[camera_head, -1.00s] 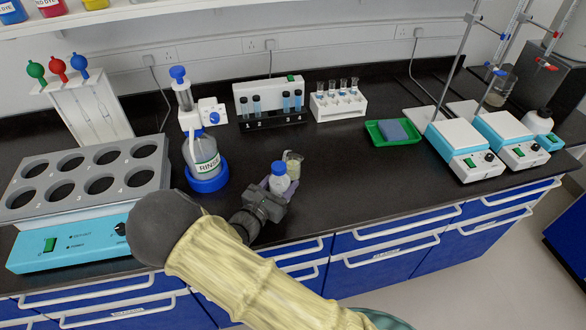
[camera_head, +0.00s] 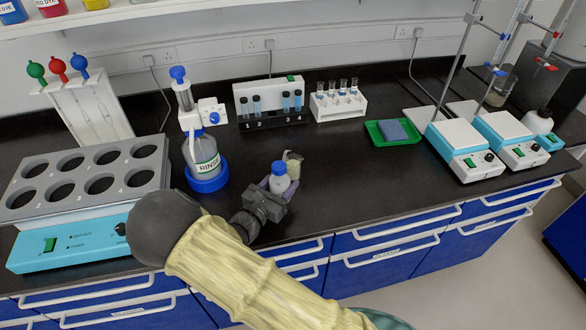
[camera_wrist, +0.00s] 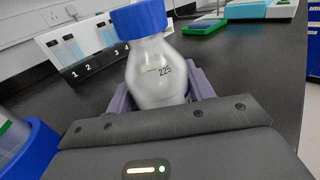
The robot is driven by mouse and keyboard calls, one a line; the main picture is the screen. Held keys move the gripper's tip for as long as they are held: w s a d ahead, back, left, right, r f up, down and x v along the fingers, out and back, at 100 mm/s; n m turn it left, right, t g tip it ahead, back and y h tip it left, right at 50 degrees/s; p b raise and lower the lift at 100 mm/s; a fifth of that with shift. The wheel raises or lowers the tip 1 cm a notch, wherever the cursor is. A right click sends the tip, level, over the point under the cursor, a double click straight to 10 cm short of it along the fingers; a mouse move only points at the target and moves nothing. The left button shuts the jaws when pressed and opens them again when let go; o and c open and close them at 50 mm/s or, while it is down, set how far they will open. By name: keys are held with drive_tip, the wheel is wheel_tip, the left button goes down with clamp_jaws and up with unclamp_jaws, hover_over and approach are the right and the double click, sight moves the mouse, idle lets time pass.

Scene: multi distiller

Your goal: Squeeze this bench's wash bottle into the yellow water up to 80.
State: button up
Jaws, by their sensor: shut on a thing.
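My gripper (camera_head: 270,194) is shut on a small whitish bottle with a blue cap (camera_head: 280,180), low over the bench's front middle. In the wrist view the bottle (camera_wrist: 158,80) stands between the purple-grey fingers, slightly tilted, with "225" on its side. I see no spout on it. A small vessel with a pale yellowish look (camera_head: 293,161) is just behind the bottle, partly hidden by it; its level and marks are too small to read.
A RINSE bottle with a dispenser (camera_head: 203,160) stands left of my gripper. A block with round wells (camera_head: 85,185) is further left. Vial racks (camera_head: 270,100) (camera_head: 338,103) are behind. A green tray (camera_head: 393,140) and hotplates (camera_head: 467,148) are right. The black bench right of my gripper is clear.

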sight(275, 174)
drive_tip(key=shift+r+p, duration=2.4)
drive_tip(key=shift+r, duration=0.65)
